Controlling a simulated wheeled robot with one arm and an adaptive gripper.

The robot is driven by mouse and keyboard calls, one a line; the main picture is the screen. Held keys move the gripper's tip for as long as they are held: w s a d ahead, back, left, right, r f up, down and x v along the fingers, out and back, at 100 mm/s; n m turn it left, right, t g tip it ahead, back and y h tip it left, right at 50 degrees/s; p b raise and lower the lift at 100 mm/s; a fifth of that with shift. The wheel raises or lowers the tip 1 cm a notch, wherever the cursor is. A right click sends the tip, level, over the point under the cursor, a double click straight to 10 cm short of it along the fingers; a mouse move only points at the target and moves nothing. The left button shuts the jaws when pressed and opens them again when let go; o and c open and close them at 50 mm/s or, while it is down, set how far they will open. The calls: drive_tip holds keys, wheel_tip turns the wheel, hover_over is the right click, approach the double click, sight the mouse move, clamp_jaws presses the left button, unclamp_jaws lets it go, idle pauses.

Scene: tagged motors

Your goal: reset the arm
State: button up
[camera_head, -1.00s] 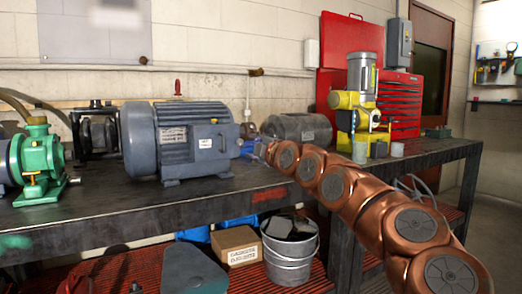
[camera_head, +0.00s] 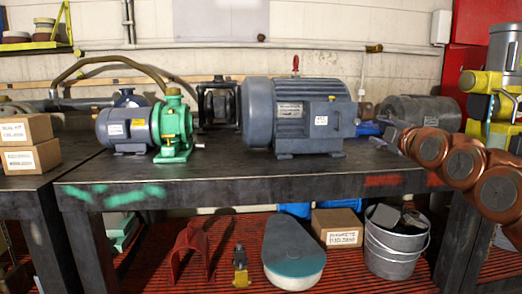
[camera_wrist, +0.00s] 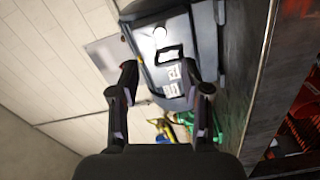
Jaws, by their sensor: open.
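My gripper (camera_wrist: 164,90) shows in the wrist view with its two dark fingers spread apart and nothing held between them. A grey motor with a white label (camera_wrist: 175,78) lies beyond the fingers in that view, which is turned on its side. In the head view my copper-coloured arm (camera_head: 462,168) reaches in from the right edge over the bench. Its far end is close to the right of the large blue-grey motor (camera_head: 290,112). The gripper itself is too small or hidden to make out there.
The dark bench (camera_head: 240,181) also carries a green pump (camera_head: 172,128) with a small grey motor, a dark grey motor (camera_head: 425,110) and a yellow machine (camera_head: 495,83) at right. Two boxes (camera_head: 28,145) stand at left. A metal bucket (camera_head: 395,247) sits on the red lower shelf.

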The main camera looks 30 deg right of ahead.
drive_tip(key=w+a+r+g+y+p, duration=0.1)
drive_tip(key=w+a+y+p, duration=0.1)
drive_tip(key=a+p, duration=0.35)
drive_tip(key=w+a+r+g+y+p, duration=0.1)
drive_tip(key=w+a+r+y+p, duration=0.1)
drive_tip(key=a, duration=0.7)
drive_tip(key=s+a+f+m+g+y+p, duration=0.25)
drive_tip(key=a+g+p, duration=0.25)
drive_tip(key=a+p, duration=0.8)
drive_tip(key=s+a+f+m+g+p, duration=0.1)
drive_tip(key=s+a+m+g+p, duration=0.2)
drive_tip(key=s, duration=0.6)
drive_tip(key=s+a+f+m+g+p, duration=0.1)
drive_tip(key=s+a+m+g+p, duration=0.1)
drive_tip(key=s+a+g+p, duration=0.3)
drive_tip(key=s+a+f+m+g+p, duration=0.2)
drive_tip(key=s+p, duration=0.4)
drive_tip(key=s, duration=0.8)
drive_tip(key=shift+a+m+g+h, duration=0.35)
drive_tip(key=shift+a+m+g, duration=0.55)
drive_tip(key=shift+a, duration=0.35)
drive_tip(key=shift+c, duration=0.4)
